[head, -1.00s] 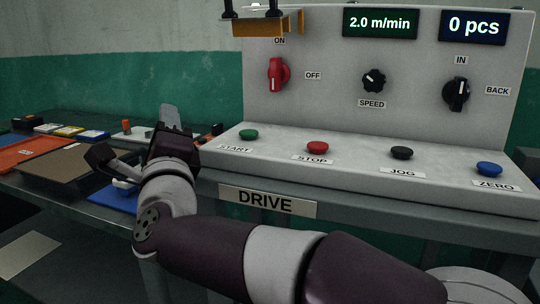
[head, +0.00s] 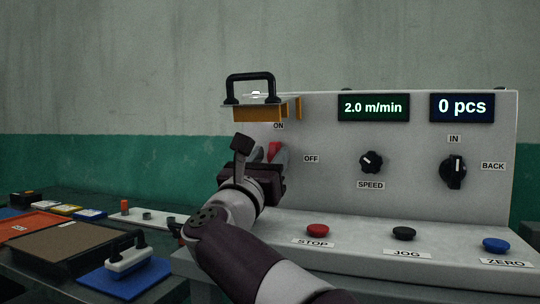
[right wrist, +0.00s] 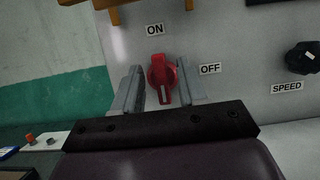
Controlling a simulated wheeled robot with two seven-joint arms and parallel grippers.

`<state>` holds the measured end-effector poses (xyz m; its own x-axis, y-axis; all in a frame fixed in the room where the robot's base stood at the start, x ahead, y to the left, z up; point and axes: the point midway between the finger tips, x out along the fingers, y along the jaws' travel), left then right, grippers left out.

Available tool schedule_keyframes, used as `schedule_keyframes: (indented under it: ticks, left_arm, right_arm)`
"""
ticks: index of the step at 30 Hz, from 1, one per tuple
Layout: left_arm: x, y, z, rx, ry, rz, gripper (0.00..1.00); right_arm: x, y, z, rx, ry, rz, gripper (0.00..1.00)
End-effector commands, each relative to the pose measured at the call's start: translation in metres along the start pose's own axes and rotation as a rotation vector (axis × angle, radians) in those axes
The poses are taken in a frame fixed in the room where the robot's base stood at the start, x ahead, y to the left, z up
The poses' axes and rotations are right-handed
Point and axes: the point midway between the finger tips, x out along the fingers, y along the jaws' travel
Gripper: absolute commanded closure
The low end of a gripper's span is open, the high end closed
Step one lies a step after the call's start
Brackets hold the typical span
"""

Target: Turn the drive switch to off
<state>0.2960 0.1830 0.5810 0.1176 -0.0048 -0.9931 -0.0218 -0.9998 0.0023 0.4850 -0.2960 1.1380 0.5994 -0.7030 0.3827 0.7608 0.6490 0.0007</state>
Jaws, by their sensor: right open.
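The red drive switch (head: 275,151) sits on the upright face of the grey console, below the ON label (head: 278,126) and left of the OFF label (head: 311,159). My right gripper (head: 257,160) is in front of it and hides most of it in the head view. In the right wrist view the red switch (right wrist: 162,78) stands between the two open grey fingers (right wrist: 160,86), its grip roughly upright. A gap shows beside it; I cannot tell whether a finger touches it. My left gripper is not in view.
A yellow bracket with a black handle (head: 252,100) juts out just above the switch. The speed knob (head: 371,162) and the IN/BACK knob (head: 454,171) are to the right. Stop (head: 318,231), jog (head: 404,234) and zero (head: 496,245) buttons are on the ledge below.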

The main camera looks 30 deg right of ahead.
Motion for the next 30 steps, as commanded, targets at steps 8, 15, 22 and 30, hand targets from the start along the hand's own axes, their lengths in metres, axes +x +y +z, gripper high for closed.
schedule_keyframes:
  ticks: [8, 15, 22, 30]
  left_arm:
    - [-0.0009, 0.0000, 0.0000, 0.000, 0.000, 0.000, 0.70]
    - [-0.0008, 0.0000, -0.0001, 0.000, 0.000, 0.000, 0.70]
    - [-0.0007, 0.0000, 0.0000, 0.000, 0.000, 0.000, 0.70]
    - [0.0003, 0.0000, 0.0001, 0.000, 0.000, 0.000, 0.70]
  right_arm:
    - [0.0092, 0.0000, -0.0004, -0.001, 0.000, 0.001, 0.58]
    - [0.0088, 0.0002, -0.0004, -0.001, 0.000, 0.001, 1.00]
    - [0.0087, 0.0002, -0.0005, -0.006, 0.000, 0.003, 1.00]
    - [0.0086, 0.0002, -0.0006, -0.085, 0.000, 0.036, 1.00]
